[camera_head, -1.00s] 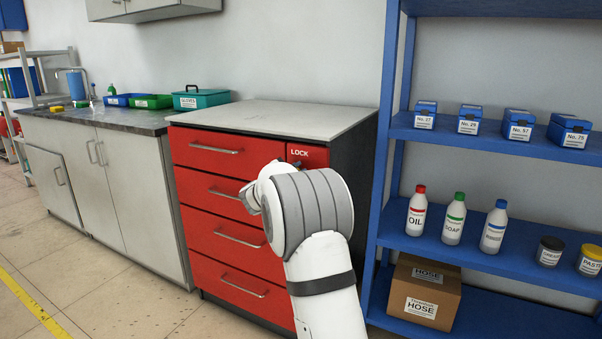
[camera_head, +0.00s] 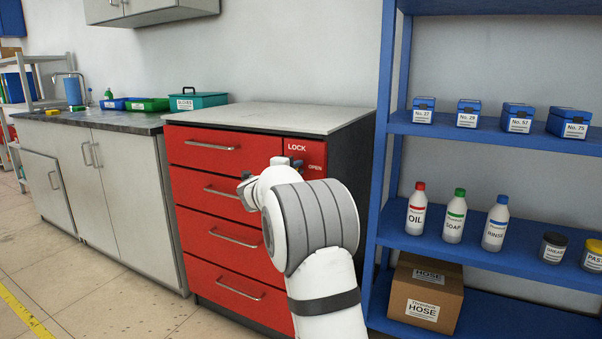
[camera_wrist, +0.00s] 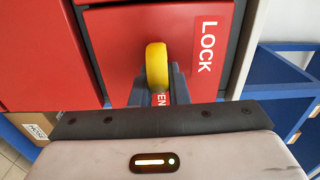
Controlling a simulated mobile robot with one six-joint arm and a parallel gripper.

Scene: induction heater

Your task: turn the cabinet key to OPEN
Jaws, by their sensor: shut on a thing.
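The yellow key (camera_wrist: 157,66) sits on the red lock panel (camera_head: 312,152) of the cabinet. In the wrist view its long side runs up and down the picture, across the LOCK label (camera_wrist: 207,46) side and toward the partly hidden OPEN label (camera_wrist: 160,99). My gripper (camera_wrist: 157,88) has its dark fingers on either side of the key's near end and is shut on it. In the head view the key is hidden behind my wrist. There the LOCK word is above and the OPEN word (camera_head: 315,168) is below it to the right.
The red drawer cabinet (camera_head: 232,205) has several grey handles. A blue shelf (camera_head: 470,258) with bottles and boxes stands close on the right. The grey cabinet top (camera_head: 270,117) is bare. Open floor lies at the lower left.

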